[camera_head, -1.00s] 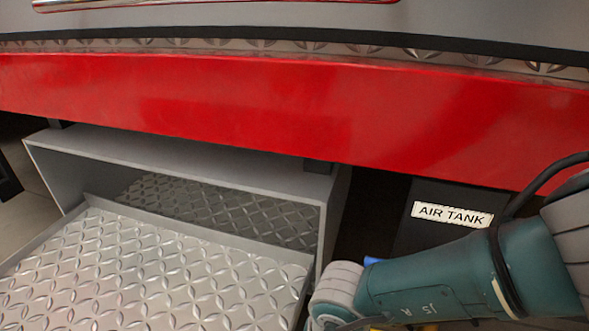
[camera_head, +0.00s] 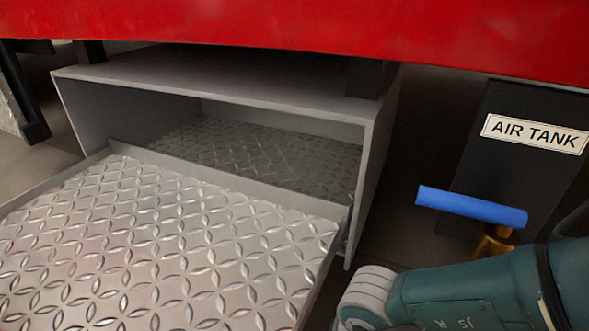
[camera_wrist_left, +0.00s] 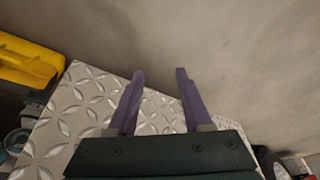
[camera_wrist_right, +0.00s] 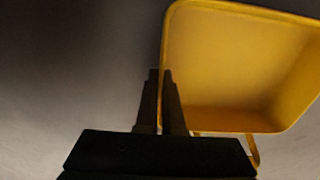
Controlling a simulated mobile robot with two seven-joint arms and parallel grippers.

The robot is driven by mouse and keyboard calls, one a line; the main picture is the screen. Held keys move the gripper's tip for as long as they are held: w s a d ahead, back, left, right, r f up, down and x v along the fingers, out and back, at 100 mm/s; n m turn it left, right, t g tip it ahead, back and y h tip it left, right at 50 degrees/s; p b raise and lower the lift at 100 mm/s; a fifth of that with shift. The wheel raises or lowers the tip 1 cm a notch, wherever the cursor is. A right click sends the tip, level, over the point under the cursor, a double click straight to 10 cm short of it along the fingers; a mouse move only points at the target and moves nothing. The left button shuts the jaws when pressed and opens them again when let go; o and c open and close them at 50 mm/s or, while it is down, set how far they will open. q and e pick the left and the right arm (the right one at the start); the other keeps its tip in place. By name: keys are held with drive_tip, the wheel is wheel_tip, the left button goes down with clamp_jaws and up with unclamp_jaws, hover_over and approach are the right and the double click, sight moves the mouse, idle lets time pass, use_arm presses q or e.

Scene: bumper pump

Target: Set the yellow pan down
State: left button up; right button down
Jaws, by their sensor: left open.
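The yellow pan (camera_wrist_right: 240,65) fills the right part of the right wrist view, its hollow side showing. My right gripper (camera_wrist_right: 160,72) has its fingers close together on the pan's left wall, one finger on each side of it. A yellow piece that looks like the same pan (camera_wrist_left: 25,65) shows at the left edge of the left wrist view. My left gripper (camera_wrist_left: 160,72) is open and empty, with part of a diamond-plate surface behind it. Neither gripper shows in the head view, and what lies under the pan is hidden.
A diamond-plate tray (camera_head: 160,250) sticks out of an open grey box (camera_head: 230,80) under a red bumper (camera_head: 300,25); its visible surface is bare. A blue-handled brass valve (camera_head: 470,205) stands right of the box, before the AIR TANK panel (camera_head: 535,133). My right arm crosses the lower right.

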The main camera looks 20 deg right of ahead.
drive_tip(key=c, duration=1)
unclamp_jaws()
drive_tip(key=shift+c, duration=0.2)
drive_tip(key=shift+r, duration=0.1)
wheel_tip(320, 180, up, 12)
drive_tip(key=p, duration=1.2)
